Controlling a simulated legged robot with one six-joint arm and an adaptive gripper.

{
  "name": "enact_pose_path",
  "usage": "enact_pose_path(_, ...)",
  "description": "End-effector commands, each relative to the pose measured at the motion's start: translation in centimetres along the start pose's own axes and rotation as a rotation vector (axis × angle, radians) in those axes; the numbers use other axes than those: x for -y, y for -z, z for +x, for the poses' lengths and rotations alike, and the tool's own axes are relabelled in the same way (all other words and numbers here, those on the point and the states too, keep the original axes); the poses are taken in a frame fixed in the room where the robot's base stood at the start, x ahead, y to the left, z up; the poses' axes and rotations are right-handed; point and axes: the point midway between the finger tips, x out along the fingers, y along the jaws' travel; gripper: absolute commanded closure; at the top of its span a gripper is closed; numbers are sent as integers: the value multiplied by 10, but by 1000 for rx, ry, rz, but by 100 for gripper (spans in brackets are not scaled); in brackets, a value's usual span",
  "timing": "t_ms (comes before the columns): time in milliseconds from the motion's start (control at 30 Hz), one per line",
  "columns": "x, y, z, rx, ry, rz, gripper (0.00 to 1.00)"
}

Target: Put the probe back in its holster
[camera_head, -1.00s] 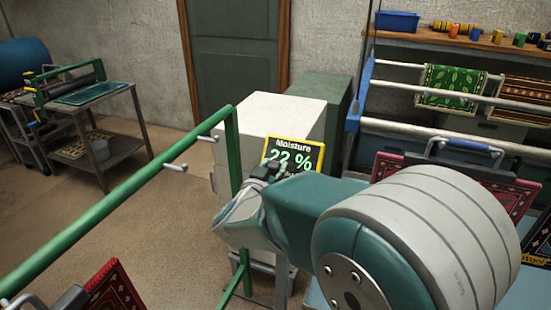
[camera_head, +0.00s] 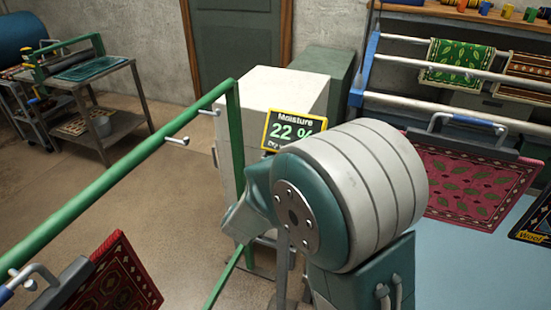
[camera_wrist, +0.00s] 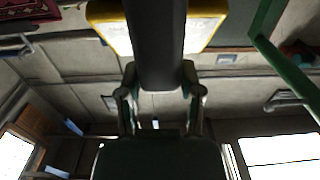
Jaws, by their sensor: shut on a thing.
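The probe (camera_wrist: 156,38), a dark thick bar, stands between the two fingers of my gripper (camera_wrist: 160,78) in the wrist view. The gripper is shut on it. Behind the probe in that view is a yellow-rimmed panel (camera_wrist: 108,22), partly covered by the bar. In the head view my arm hides the gripper and the probe. A yellow-framed display (camera_head: 292,130) reading "Moisture 22 %" shows just behind my arm. I cannot make out the holster in either view.
A white cabinet (camera_head: 268,95) stands behind the display. A green rail (camera_head: 110,185) with pegs crosses the left side, with a red rug (camera_head: 122,282) below it. A pink rug (camera_head: 475,190) hangs at the right. A metal cart (camera_head: 100,105) stands far left, with bare floor between.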

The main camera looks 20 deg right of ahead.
Motion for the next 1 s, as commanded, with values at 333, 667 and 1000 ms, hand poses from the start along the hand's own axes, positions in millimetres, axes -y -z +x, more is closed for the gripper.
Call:
enact_pose_path(333,1,-9,0,-2,0,1,100)
enact_pose_path(667,1,-8,0,-1,0,1,12)
enact_pose_path(1000,1,-9,-2,0,0,0,12)
